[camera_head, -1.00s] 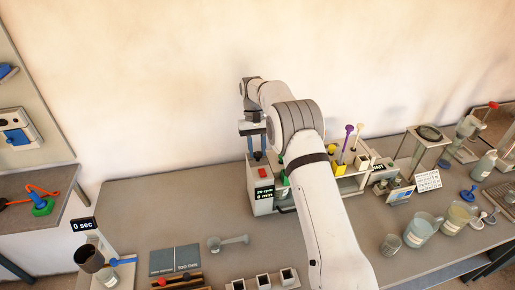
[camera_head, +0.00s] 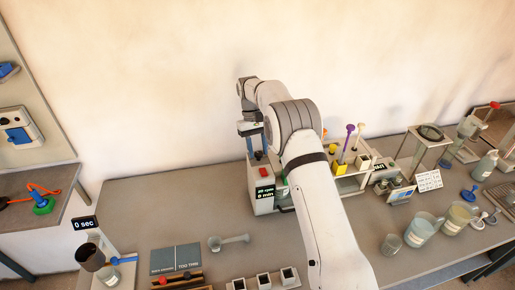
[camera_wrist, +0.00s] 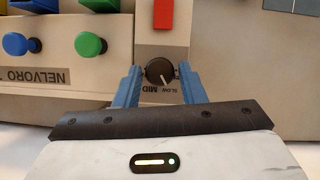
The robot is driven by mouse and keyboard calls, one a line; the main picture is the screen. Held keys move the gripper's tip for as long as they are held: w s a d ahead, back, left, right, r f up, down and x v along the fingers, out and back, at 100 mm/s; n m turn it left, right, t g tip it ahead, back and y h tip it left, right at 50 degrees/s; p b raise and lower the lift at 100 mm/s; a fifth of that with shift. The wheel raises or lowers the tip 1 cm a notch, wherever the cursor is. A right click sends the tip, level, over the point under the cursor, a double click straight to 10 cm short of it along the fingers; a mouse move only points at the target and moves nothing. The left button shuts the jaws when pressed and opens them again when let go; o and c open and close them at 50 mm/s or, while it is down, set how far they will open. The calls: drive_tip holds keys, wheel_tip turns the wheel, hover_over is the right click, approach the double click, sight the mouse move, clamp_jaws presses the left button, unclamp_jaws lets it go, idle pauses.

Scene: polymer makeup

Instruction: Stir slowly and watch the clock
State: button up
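The stirrer unit (camera_head: 262,190) stands at the back middle of the bench; its display (camera_head: 265,193) appears to read 20 rpm, 0 min. In the wrist view a dark round speed knob (camera_wrist: 159,72) with a white pointer sits beside the words SLOW and MID. My gripper (camera_wrist: 159,75) has its two blue fingers on either side of the knob, very close to it; contact is unclear. In the head view my gripper (camera_head: 254,147) points down at the unit, and my arm covers its right side. A timer display (camera_head: 83,224) at left reads 0 sec.
A red block (camera_wrist: 163,15) sits just beyond the knob, and blue and green knobs (camera_wrist: 90,44) lie left of my fingers. Beakers (camera_head: 422,228) stand at the right.

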drive_tip(key=shift+o, duration=1.2)
drive_tip(key=v, duration=0.7)
drive_tip(key=shift+w+r+b, duration=0.2)
drive_tip(key=shift+r+b, duration=0.1)
drive_tip(key=shift+b, duration=0.05)
drive_tip(key=shift+a, duration=0.1)
